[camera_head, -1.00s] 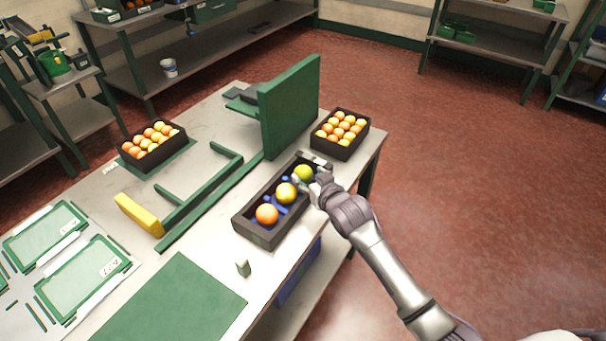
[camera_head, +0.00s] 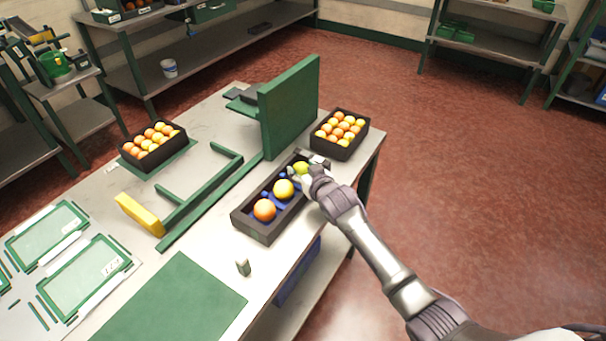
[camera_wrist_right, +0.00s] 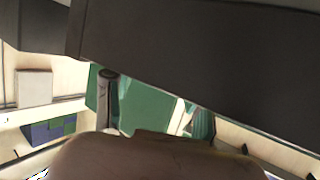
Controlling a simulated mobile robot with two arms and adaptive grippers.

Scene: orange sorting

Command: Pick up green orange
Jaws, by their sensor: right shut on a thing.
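The green orange (camera_head: 300,169), yellow-green in colour, is at the far end of a dark tray (camera_head: 262,229) on the table, partly covered by my right gripper (camera_head: 303,178). My right gripper is shut on it, with the arm reaching in from the lower right. A yellow orange (camera_head: 284,189) and an orange-coloured one (camera_head: 264,209) lie nearer in the same tray. In the right wrist view dark and brownish close surfaces fill much of the picture, and the fruit cannot be made out there. My left gripper is not in view.
A full crate of oranges (camera_head: 339,137) stands just behind the tray, and another crate (camera_head: 152,150) is at the left. A green upright panel (camera_head: 290,108) rises beside the tray. A green mat (camera_head: 166,304) lies bare in front.

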